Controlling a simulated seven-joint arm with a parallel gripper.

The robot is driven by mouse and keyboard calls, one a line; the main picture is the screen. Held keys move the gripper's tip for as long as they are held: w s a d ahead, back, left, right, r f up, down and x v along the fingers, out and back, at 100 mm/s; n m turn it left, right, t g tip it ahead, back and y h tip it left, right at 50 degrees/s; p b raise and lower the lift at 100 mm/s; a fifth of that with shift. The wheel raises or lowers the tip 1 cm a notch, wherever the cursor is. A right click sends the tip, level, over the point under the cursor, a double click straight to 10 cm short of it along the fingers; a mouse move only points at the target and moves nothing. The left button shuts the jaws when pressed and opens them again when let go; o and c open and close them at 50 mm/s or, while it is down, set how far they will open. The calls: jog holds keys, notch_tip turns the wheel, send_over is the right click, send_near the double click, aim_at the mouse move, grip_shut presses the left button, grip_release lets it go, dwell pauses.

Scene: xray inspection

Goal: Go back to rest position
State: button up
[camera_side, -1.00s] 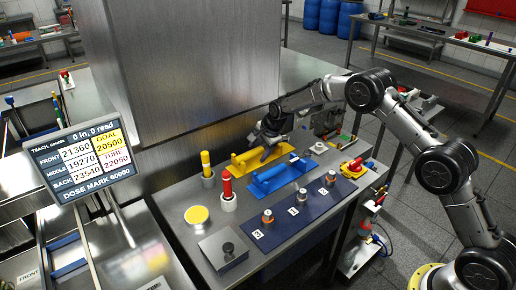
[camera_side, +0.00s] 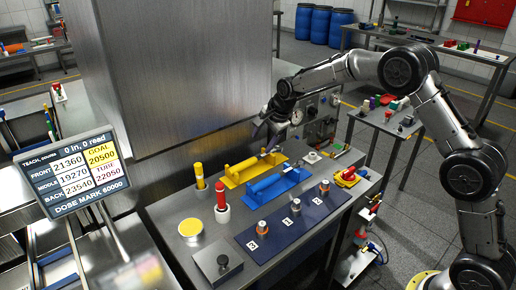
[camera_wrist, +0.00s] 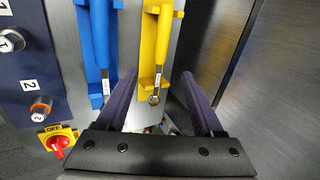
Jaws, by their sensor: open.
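My gripper (camera_side: 268,132) is open and empty, raised above the far end of the steel bench. In the wrist view its two dark fingers (camera_wrist: 159,80) are apart, with the end of the yellow holder showing between them, below. The yellow holder (camera_side: 237,180) lies on the bench with a yellow rod-like piece in it; it also shows in the wrist view (camera_wrist: 163,40). The blue holder (camera_side: 280,188) lies beside it with a blue piece in it, also in the wrist view (camera_wrist: 100,40).
A tall steel cabinet (camera_side: 180,80) stands just behind the holders. A dark blue board (camera_side: 318,212) carries numbered knobs. Red (camera_side: 222,195) and yellow (camera_side: 200,178) upright cylinders stand left of the holders. A red-and-yellow OFF switch (camera_side: 347,177) sits at the bench's right. A screen (camera_side: 75,170) stands at left.

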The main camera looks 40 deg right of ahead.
jog(key=shift+s+r, duration=0.35)
jog(key=shift+r, duration=0.3)
notch_tip(320, 180, up, 8)
jog(key=t, duration=0.1)
jog(key=s+a+r+n+t, duration=0.1)
jog(key=s+r+n, duration=0.1)
jog(key=s+r, duration=0.6)
jog(key=s+r+n+t, duration=0.1)
jog(key=s+r, duration=0.4)
jog(key=s, duration=0.5)
jog(key=s+f+n, duration=0.3)
jog(key=s+n, duration=0.4)
jog(key=s, duration=1)
jog(key=s+f+n+g, duration=0.2)
jog(key=s+f+n, duration=0.5)
jog(key=s+f, duration=0.1)
jog(key=shift+s+a+g, duration=0.2)
jog(key=shift+a+g, duration=0.05)
jog(key=shift+g, duration=0.15)
